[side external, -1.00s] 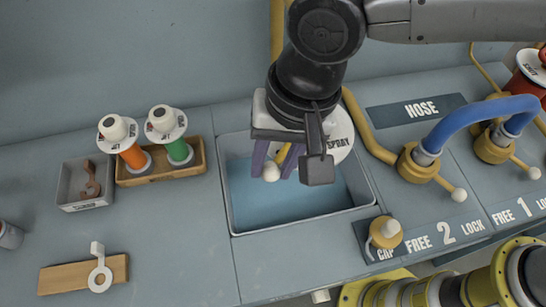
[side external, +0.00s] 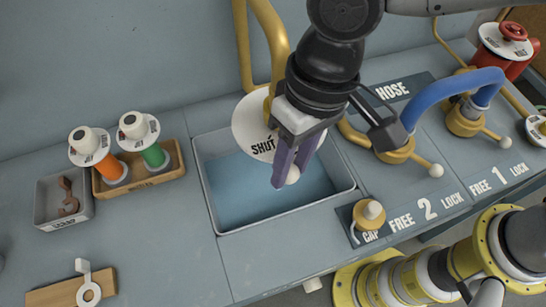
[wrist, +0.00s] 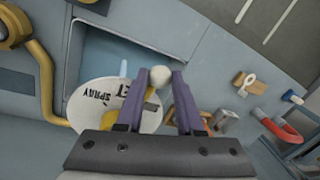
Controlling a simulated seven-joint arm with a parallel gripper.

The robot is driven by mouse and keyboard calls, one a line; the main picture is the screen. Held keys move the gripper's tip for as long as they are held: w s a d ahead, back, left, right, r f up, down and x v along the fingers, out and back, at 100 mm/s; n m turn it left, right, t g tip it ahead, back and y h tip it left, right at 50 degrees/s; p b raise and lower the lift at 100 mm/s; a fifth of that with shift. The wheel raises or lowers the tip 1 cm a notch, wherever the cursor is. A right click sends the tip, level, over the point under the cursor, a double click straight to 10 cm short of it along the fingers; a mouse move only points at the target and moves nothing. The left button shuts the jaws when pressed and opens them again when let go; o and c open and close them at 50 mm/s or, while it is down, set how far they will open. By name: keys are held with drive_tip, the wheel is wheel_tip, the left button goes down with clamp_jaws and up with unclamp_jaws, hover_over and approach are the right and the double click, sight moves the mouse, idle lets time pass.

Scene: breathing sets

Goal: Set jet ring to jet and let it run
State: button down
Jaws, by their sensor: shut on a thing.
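The jet ring is a white round plate (side external: 258,128) hanging over the blue-floored basin (side external: 218,212). SHUT shows on it in the side view. In the wrist view, SPRAY and part of JET show on the plate (wrist: 92,108). A yellow lever with a white ball end (side external: 292,175) sticks out from the ring. My gripper (side external: 288,172) is shut around this lever, at the plate's right side. The wrist view shows the purple fingers (wrist: 160,88) either side of the lever, with the ball beyond. A pale blue streak shows over the basin in the wrist view.
A wooden tray (side external: 138,188) with orange and green nozzles and a grey bin (side external: 64,222) stand left of the basin. A yellow cap (side external: 369,215) sits right of the basin. A blue hose (side external: 450,88) arches at the right, near yellow couplings with levers.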

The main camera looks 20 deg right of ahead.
drive_tip(key=shift+s+d+n, duration=0.15)
drive_tip(key=shift+d+n, duration=1.15)
drive_tip(key=shift+n, duration=0.1)
drive_tip(key=c, duration=0.5)
unclamp_jaws()
drive_tip(key=shift+c, duration=0.2)
wheel_tip(320, 180, up, 14)
drive_tip(key=w+d, duration=0.1)
drive_tip(key=d, duration=0.1)
drive_tip(key=shift+w+f, duration=0.2)
drive_tip(key=shift+w, duration=0.05)
drive_tip(key=shift+w+d, duration=0.1)
drive_tip(key=shift+d, duration=0.05)
